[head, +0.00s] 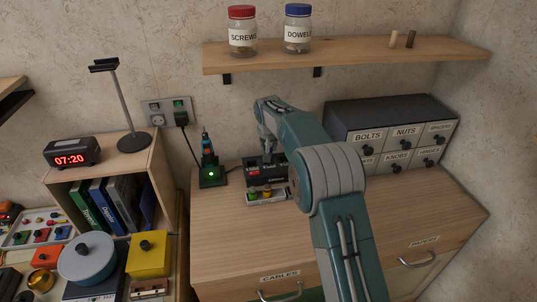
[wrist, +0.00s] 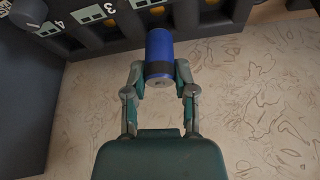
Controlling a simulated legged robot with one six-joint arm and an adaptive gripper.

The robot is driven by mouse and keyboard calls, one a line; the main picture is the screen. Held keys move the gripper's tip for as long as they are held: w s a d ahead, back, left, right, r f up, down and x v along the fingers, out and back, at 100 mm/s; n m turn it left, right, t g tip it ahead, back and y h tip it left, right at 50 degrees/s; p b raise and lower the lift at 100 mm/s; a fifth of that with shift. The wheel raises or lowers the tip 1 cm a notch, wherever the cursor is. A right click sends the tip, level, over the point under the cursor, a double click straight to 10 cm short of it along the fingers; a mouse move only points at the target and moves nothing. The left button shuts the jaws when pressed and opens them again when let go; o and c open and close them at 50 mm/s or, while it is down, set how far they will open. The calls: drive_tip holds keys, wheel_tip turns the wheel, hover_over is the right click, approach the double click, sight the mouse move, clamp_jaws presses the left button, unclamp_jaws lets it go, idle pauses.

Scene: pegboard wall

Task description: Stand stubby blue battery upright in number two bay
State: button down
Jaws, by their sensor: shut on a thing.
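My gripper (wrist: 160,75) is shut on the stubby blue battery (wrist: 160,48), a short blue cylinder with a dark band and a grey end facing the wrist camera. In the wrist view the battery overlaps the edge of a dark rack (wrist: 115,47) with numbered bays. The labels 4 (wrist: 52,30) and 3 (wrist: 97,13) are readable; the label behind the battery's top is cut by the frame edge. I cannot tell whether the battery touches the rack. In the head view my gripper (head: 268,152) is over the dark rack (head: 262,178); the battery is not discernible there.
A shelf (head: 340,57) with jars hangs above.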

drive_tip(key=shift+w+f, duration=0.1)
drive_tip(key=shift+f, duration=1.6)
drive_tip(key=shift+f, duration=0.15)
drive_tip(key=shift+c, duration=2.1)
unclamp_jaws()
drive_tip(key=shift+r, duration=0.2)
drive_tip(key=v, duration=1.2)
